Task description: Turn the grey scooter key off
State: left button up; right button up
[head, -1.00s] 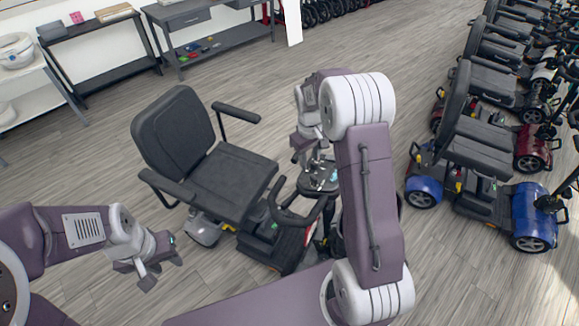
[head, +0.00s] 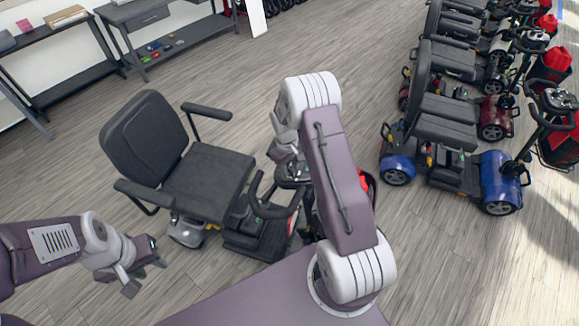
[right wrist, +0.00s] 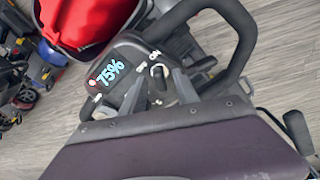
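The scooter with a black seat (head: 207,180) stands just in front of me. Its black dash (right wrist: 128,50) fills the middle of the right wrist view, with a lit display (right wrist: 107,74) reading 75%. The key (right wrist: 158,72) is in its switch beside small OFF and ON labels; its exact angle is hard to tell. My right gripper (right wrist: 160,82) is open over the dash, with one finger on each side of the key and no clear contact. In the head view its fingers are mostly hidden. My left gripper (head: 146,268) is open and empty, left of the scooter.
The scooter's looped handlebar (right wrist: 240,45) curves close to my right gripper. A red basket (right wrist: 85,20) hangs beyond the dash. A row of scooters, with a blue one (head: 500,190) nearest, stands at right. Tables (head: 170,45) line the back wall. Floor between is clear.

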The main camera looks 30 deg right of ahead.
grip_shut()
jog(key=shift+r, duration=0.1)
jog(key=shift+n+p, duration=0.35)
jog(key=shift+n, duration=0.85)
jog(key=n, duration=0.2)
jog(key=shift+n+y, duration=0.3)
jog(key=n, duration=0.3)
jog(key=shift+d+g, duration=0.1)
jog(key=shift+g, duration=0.2)
jog(key=shift+w+n, duration=0.1)
jog(key=shift+n, duration=1.7)
jog(key=shift+g, duration=0.3)
